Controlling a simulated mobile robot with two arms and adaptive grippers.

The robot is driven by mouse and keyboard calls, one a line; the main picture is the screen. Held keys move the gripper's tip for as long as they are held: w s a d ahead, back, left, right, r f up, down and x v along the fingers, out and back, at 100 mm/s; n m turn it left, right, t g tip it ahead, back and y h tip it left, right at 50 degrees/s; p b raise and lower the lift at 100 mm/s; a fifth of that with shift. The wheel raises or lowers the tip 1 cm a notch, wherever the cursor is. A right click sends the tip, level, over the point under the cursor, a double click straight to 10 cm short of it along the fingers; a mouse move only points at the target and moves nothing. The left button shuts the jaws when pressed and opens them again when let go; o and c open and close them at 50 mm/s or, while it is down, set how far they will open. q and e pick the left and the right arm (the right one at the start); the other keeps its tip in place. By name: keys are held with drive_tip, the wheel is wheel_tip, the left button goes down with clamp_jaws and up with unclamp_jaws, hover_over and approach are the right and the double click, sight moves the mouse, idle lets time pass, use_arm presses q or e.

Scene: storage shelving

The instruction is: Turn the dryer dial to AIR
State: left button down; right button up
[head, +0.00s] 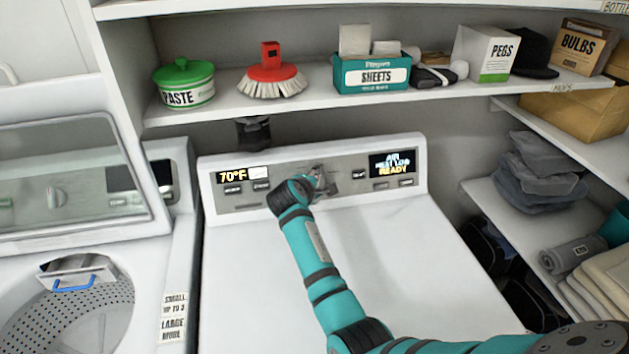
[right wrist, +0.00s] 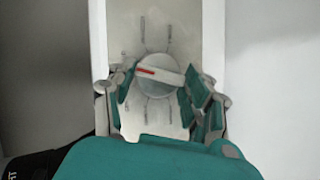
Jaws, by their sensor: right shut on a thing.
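The white dryer (head: 330,240) has a grey control panel along its back. Its dial (right wrist: 157,80) is round and pale, with a white grip bar and a red mark at the bar's left end in the right wrist view. My right gripper (right wrist: 160,90) has its fingers on both sides of the dial and is shut on it. In the head view my right gripper (head: 319,183) is at the panel's middle and mostly hides the dial. The right display (head: 392,164) seems to read AIR, a blurred middle line and READY. My left gripper is not in view.
A washer (head: 55,190) with a raised glass lid stands at the left. A shelf (head: 300,107) above the dryer holds a paste pot (head: 186,84), a red brush (head: 273,75) and a teal sheets box (head: 371,73). The dryer top is clear except for my arm above it.

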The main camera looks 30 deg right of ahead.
drive_tip(key=shift+m, duration=0.4)
drive_tip(key=shift+f+g, duration=0.1)
drive_tip(key=shift+g, duration=0.2)
drive_tip(key=o, duration=1.2)
drive_tip(key=shift+c, duration=0.2)
drive_tip(key=shift+r, duration=0.4)
wheel_tip(320, 180, up, 9)
drive_tip(key=shift+r, duration=0.15)
